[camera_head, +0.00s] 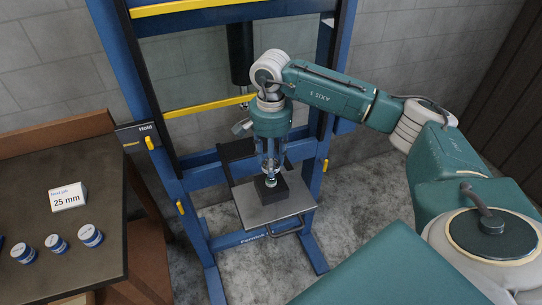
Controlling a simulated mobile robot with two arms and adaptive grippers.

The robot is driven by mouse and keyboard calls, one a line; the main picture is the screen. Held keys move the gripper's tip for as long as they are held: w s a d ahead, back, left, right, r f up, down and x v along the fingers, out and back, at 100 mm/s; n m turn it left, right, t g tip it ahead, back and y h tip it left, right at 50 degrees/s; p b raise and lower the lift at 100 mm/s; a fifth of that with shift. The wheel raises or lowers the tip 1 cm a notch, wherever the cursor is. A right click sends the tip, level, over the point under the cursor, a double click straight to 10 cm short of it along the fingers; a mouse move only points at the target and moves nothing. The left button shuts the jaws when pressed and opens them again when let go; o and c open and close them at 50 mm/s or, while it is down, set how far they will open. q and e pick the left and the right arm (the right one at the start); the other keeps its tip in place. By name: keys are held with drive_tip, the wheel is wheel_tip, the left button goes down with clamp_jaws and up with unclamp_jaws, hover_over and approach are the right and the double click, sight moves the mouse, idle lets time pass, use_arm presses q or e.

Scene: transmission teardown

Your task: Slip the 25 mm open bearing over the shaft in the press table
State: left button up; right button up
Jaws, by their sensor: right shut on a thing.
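The press table (252,212) is a grey plate in the blue press frame. A dark block (278,194) sits on it, and a short silvery piece (271,182) shows upright just above the block. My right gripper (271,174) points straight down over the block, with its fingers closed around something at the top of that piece. The bearing is too small and too covered by the fingers to tell apart from the shaft. I cannot tell whether it is around the shaft or above it. My left gripper is not in view.
The blue press frame (178,165) has uprights on both sides of the table, with yellow bars and a dark ram (240,55) behind my arm. At left, a bench (105,190) holds a "25 mm" card (67,197) and several blue-and-white round containers (90,236).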

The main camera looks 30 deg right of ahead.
drive_tip(key=shift+f, duration=0.45)
drive_tip(key=shift+f, duration=0.1)
drive_tip(key=shift+f+b, duration=0.35)
drive_tip(key=shift+b, duration=0.1)
drive_tip(key=shift+f+b, duration=0.75)
drive_tip(key=shift+f, duration=0.15)
drive_tip(key=o, duration=1.3)
drive_tip(key=shift+r, duration=0.1)
wheel_tip(320, 180, up, 12)
